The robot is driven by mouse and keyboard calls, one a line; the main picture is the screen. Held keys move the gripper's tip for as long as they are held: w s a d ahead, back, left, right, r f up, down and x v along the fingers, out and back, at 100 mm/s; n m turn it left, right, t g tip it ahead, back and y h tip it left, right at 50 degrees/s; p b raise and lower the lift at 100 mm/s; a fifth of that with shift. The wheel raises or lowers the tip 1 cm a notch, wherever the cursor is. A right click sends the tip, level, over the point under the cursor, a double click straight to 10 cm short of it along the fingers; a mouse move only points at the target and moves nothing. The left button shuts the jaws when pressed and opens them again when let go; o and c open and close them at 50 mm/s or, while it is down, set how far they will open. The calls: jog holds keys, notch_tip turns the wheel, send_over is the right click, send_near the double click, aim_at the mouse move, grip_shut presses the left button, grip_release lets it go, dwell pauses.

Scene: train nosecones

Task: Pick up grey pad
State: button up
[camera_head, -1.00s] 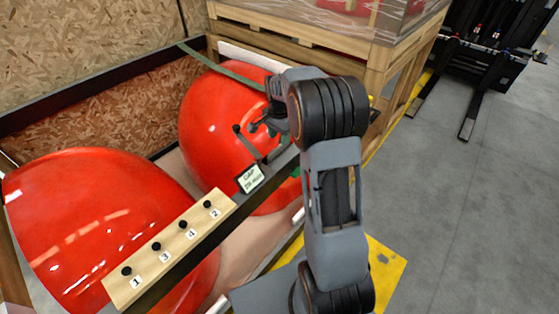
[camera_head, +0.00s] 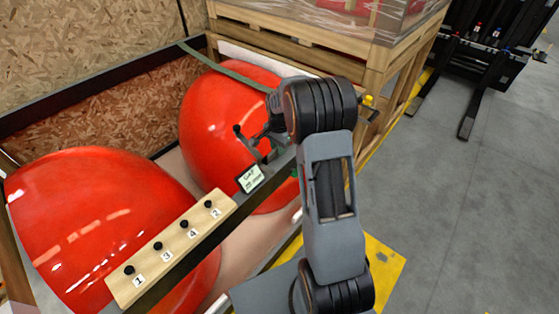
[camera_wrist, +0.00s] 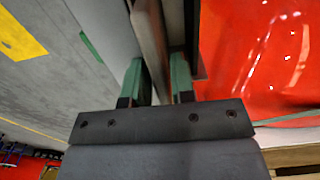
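A grey-beige slab (camera_wrist: 152,42), which may be the grey pad, stands edge-on between my fingers in the wrist view. I cannot tell it surely from the crate's rail. My gripper (camera_wrist: 160,80) has green-faced fingers on both sides of the slab, apart from each other, with some gap showing. No firm grip on it shows. In the head view my gripper (camera_head: 262,148) is over the crate's rail (camera_head: 205,250), beside the far red nosecone (camera_head: 215,115), largely covered by my arm. No separate grey pad shows clearly there.
A small sign (camera_head: 250,178) and a wooden board (camera_head: 180,250) with black knobs sit along the rail. A near red nosecone (camera_head: 95,215) fills the crate's left. A wooden pallet crate (camera_head: 300,40) stands behind. Open grey floor (camera_head: 450,220) lies right.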

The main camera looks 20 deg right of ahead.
grip_shut()
jog(key=shift+r, duration=0.1)
